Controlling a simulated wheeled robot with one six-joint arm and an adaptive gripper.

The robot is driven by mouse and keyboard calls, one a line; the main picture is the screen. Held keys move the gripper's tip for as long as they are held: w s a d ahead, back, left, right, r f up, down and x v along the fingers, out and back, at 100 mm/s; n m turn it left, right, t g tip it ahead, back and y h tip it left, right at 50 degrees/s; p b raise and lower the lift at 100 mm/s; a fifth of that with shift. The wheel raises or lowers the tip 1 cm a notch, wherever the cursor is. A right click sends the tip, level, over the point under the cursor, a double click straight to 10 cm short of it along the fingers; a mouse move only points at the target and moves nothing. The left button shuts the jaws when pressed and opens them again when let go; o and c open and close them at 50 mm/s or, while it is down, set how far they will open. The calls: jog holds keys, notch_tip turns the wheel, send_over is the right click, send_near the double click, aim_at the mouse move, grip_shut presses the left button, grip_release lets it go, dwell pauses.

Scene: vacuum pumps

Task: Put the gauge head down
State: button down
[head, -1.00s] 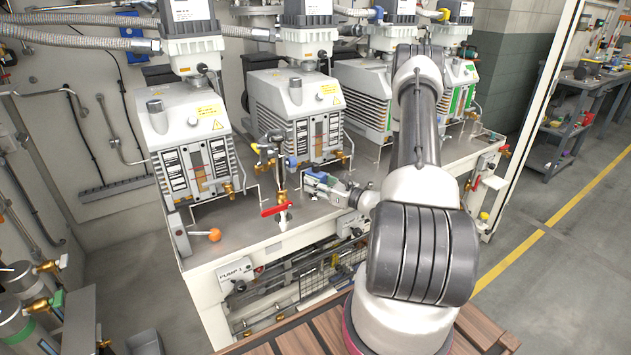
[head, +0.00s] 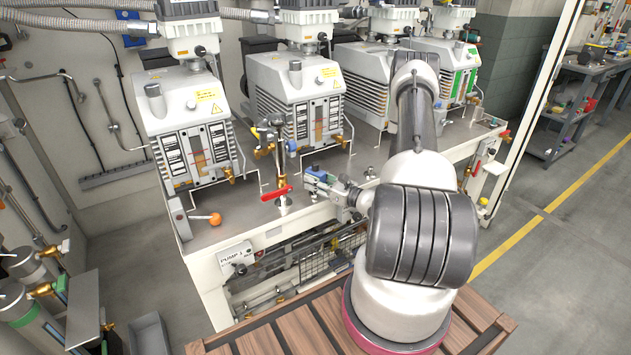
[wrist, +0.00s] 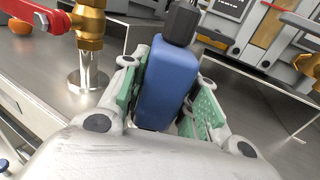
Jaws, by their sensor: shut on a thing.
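The gauge head is a blue block with a black cap, clear in the wrist view (wrist: 168,84). My gripper (wrist: 166,92) is shut on it, with a green pad on either side. In the head view my gripper (head: 318,186) is low over the front part of the steel bench top (head: 246,218), right of the red-handled valve. The gauge head shows there only as a small blue patch (head: 317,172). Its lower end is hidden by my gripper in the wrist view. I cannot tell whether it touches the bench.
The brass valve with a red lever (head: 279,192) stands close left of my gripper. Several grey pumps (head: 188,125) line the back of the bench. An orange knob (head: 215,219) is at the front left. Bare bench lies between the knob and the valve.

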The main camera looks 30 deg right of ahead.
jog(key=shift+f, duration=0.2)
jog(key=c, duration=1)
grip_release()
jog(key=v, duration=1.2)
grip_shut()
